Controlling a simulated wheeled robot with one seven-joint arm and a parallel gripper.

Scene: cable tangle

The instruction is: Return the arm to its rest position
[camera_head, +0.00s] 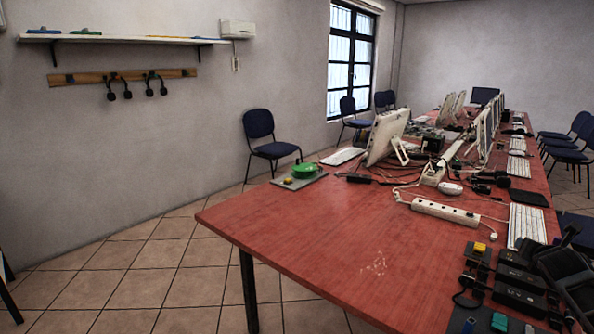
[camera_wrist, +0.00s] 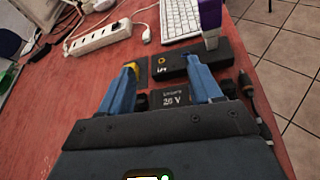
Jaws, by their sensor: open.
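My gripper (camera_wrist: 160,68) shows in the wrist view with its two blue fingers spread apart and nothing held between them. It is over the red table (camera_wrist: 60,110). A black adapter box marked 20 V (camera_wrist: 171,98) lies between and below the fingers. Another black box (camera_wrist: 190,62) lies just beyond the fingertips. A small yellow piece (camera_wrist: 133,66) shows by the left fingertip. In the head view, the dark shapes at the lower right edge partly overlap the boxes there, and I cannot make out the fingers.
A white power strip (camera_head: 445,211), a white keyboard (camera_head: 526,226) and loose cables lie on the table. A yellow block (camera_head: 480,247) sits among black boxes. The near left tabletop is bare. Chairs (camera_head: 568,150) stand at right. A purple-and-white object (camera_wrist: 210,20) rises beyond the fingers.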

